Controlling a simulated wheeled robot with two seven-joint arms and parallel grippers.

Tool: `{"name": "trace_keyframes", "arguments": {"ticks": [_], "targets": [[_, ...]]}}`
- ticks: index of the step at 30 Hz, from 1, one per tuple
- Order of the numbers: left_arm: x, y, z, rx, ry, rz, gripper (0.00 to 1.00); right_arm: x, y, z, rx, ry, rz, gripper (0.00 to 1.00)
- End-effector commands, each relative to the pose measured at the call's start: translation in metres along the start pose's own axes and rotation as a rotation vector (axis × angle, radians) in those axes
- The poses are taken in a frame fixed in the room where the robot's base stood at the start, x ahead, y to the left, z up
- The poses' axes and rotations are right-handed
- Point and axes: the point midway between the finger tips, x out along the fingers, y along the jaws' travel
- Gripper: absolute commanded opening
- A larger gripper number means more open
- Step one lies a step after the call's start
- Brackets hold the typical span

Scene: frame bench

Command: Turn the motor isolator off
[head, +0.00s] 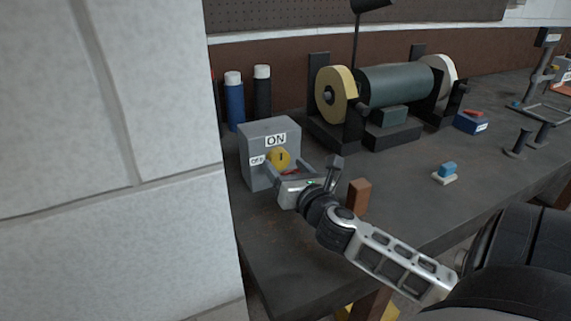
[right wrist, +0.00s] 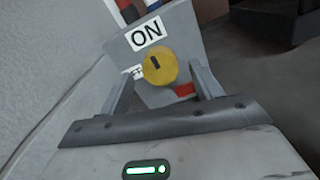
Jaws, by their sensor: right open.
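The motor isolator is a grey box (head: 257,179) at the left end of the bench, with a round yellow knob (head: 279,158) on its front. An ON label sits above the knob and an OFF label to its left. The knob's dark mark is upright, toward ON. In the right wrist view the knob (right wrist: 160,67) shows between and beyond the fingers, with the OFF label partly hidden. My right gripper (head: 287,170) is open in front of the knob; contact cannot be told. A red part shows low on the box, partly behind a finger. My left gripper is out of view.
A pale block wall (head: 120,130) stands close on the left. A bench grinder (head: 395,85) stands behind, with blue and black bottles (head: 234,100) to its left. A brown block (head: 359,196) is right of my gripper. A blue-and-white item (head: 446,172) lies further right.

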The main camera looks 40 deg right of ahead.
Motion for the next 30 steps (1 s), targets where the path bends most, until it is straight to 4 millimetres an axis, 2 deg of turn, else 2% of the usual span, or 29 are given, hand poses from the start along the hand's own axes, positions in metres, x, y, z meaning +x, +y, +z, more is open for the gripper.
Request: {"name": "trace_keyframes", "arguments": {"ticks": [3, 12, 13, 17, 18, 30], "targets": [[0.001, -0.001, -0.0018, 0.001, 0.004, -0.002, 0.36, 0.0079, 0.0003, 0.0004, 0.0, 0.0, 0.001, 0.64], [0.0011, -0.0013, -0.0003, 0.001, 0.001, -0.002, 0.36, 0.0096, 0.0, -0.0003, 0.0, 0.001, 0.0, 0.64], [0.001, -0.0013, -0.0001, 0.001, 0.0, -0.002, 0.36, 0.0096, 0.0, -0.0002, 0.0, 0.001, 0.0, 0.59], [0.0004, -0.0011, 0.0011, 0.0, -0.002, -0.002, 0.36, 0.0095, 0.0, -0.0002, 0.0, 0.001, 0.0, 0.23], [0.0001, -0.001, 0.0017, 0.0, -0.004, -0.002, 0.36, 0.0094, 0.0, -0.0002, 0.0, 0.001, 0.0, 0.2], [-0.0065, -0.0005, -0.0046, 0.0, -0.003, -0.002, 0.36, 0.0092, 0.0005, 0.0019, -0.063, 0.002, -0.001, 0.2]]}}
